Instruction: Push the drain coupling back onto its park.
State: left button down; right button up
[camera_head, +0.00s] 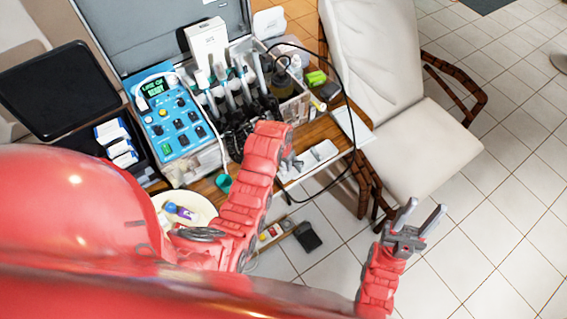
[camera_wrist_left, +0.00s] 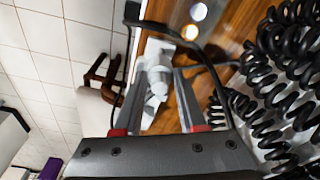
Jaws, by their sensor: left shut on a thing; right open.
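My left gripper (camera_head: 292,164) is over the front right part of the wooden table, beside a white fixture (camera_head: 318,155) that looks like the park. In the left wrist view, its fingers (camera_wrist_left: 157,105) are shut around a pale grey and white cylindrical piece, which looks like the drain coupling (camera_wrist_left: 158,78). The coupling lies in line with the white fixture (camera_wrist_left: 158,48) beyond it. I cannot tell whether the two touch or how fully they are seated. My right gripper (camera_head: 420,218) is open and empty above the tiled floor, at right.
A black hose (camera_head: 354,120) loops over the table's right side and passes close to the left gripper. Coiled black cords (camera_wrist_left: 275,80) hang close by.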

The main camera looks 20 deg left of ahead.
aim_at(283, 169)
pick_arm(q)
jog(key=shift+f, duration=0.25)
dwell(0.3)
jog(key=shift+f+b, duration=0.9)
jog(key=shift+f, duration=0.2)
jog(key=shift+f+b, duration=0.65)
jog(key=shift+f, duration=0.15)
dwell(0.5)
jog(key=shift+c, duration=2)
grip_release()
jog(key=shift+w, duration=0.1)
